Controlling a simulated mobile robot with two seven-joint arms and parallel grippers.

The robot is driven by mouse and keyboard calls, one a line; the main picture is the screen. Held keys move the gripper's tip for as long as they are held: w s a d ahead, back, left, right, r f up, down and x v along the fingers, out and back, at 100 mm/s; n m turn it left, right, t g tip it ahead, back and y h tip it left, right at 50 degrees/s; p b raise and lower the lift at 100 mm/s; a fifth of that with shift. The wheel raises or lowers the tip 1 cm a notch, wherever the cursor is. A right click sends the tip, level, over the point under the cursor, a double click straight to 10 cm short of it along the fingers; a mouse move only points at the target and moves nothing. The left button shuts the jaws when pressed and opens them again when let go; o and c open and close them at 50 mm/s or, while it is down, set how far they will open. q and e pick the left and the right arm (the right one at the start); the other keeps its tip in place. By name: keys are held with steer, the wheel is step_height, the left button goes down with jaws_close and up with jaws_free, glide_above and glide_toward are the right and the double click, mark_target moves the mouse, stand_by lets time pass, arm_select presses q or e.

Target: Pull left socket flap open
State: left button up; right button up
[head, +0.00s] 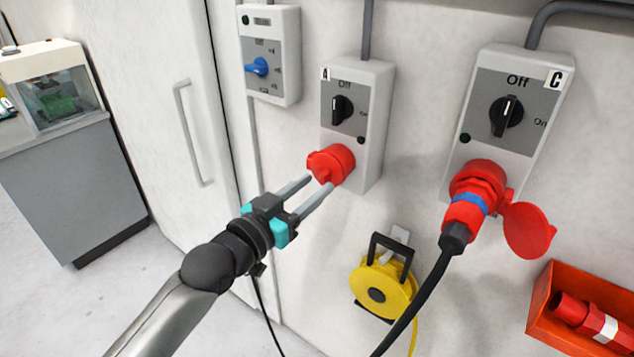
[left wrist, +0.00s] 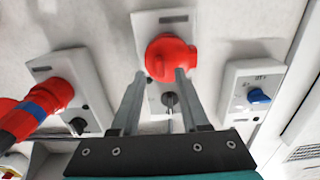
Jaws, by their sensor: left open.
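The left socket (head: 340,158) is red and sits low on the grey switch box marked A (head: 367,180). Its round red flap (head: 321,167) appears shut over the front. My left gripper (head: 320,182) is open, with its two grey fingers pointing at the lower edge of the flap. In the left wrist view the socket with its flap (left wrist: 172,55) lies just beyond the fingertips (left wrist: 161,73), and one fingertip overlaps its edge. I cannot tell whether a finger touches the flap. My right gripper is in neither view.
The right box marked C (head: 548,100) has a red plug (head: 463,213) with a black cable and an open red flap (head: 528,230). A yellow cable reel (head: 382,288) hangs below. A red bin (head: 540,318) is lower right. A box with a blue knob (head: 270,55) is upper left.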

arm_select(q)
steer(key=shift+x, duration=1)
steer(key=shift+c, duration=0.3)
jaws_close()
stand_by(0.5)
